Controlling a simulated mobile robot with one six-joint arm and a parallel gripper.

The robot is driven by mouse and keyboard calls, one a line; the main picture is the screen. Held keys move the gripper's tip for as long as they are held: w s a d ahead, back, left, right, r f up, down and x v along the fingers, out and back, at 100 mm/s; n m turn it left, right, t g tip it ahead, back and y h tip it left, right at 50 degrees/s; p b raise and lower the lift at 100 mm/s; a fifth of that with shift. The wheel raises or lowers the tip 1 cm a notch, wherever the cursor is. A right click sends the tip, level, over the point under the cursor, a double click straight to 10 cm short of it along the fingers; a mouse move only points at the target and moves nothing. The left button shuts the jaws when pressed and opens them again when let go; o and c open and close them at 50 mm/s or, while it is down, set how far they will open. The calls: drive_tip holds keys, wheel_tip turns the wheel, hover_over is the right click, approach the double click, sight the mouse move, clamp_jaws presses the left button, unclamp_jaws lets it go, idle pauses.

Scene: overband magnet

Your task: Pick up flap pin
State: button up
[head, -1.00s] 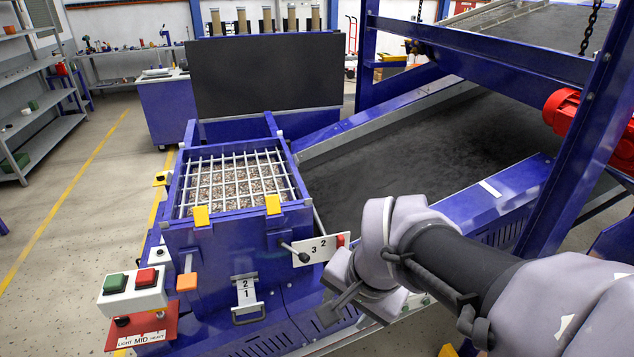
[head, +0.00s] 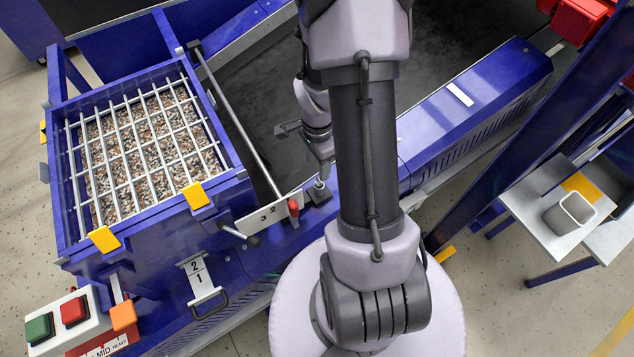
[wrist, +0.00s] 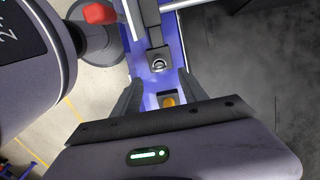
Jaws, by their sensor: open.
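What looks like the flap pin (head: 319,186) is a small grey upright piece on a dark block on the blue machine frame, right of the red-handled lever. In the wrist view its round metal top (wrist: 158,64) shows on the block, just ahead of the fingertips and roughly centred between them. My gripper (wrist: 161,74) is open, with one dark finger on each side and nothing held. In the head view my gripper (head: 322,166) is close above the pin, partly hidden by my arm. I cannot tell whether they touch.
The gridded hopper (head: 222,140) is further left. A dark belt (head: 262,92) lies behind. A small table with a grey bin (head: 570,213) stands at right.

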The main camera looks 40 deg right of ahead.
sight(319, 186)
drive_tip(key=f+b, duration=0.1)
drive_tip(key=f, duration=0.2)
drive_tip(key=f+b, duration=0.1)
drive_tip(key=f, duration=0.3)
drive_tip(key=shift+s+d+b, duration=0.2)
drive_tip(key=shift+b, duration=0.1)
drive_tip(key=shift+r, duration=0.1)
drive_tip(key=shift+c, duration=0.2)
clamp_jaws()
